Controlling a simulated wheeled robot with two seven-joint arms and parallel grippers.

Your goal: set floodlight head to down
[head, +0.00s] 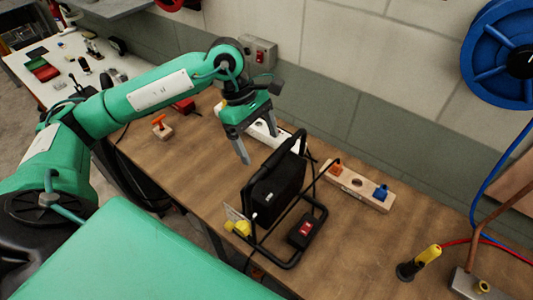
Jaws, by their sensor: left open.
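The floodlight (277,190) has a black box-shaped head in a black tubular stand on the wooden bench. A black handle bar rises above the head, and yellow knobs (238,228) sit low at its left side. A dark box with a red switch (304,229) is on the stand's right side. The head looks upright or slightly tilted; its lit face is not visible. My left gripper (259,146) is open and empty, fingers pointing down, just above and to the left of the floodlight's handle. My right gripper is not in view.
A white power strip (270,135) lies behind the floodlight. A wooden block with orange and blue plugs (357,187) is to the right. A yellow-handled tool (420,262) stands near the front right. A blue reel (500,52) hangs on the wall. Bench space at the left is mostly clear.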

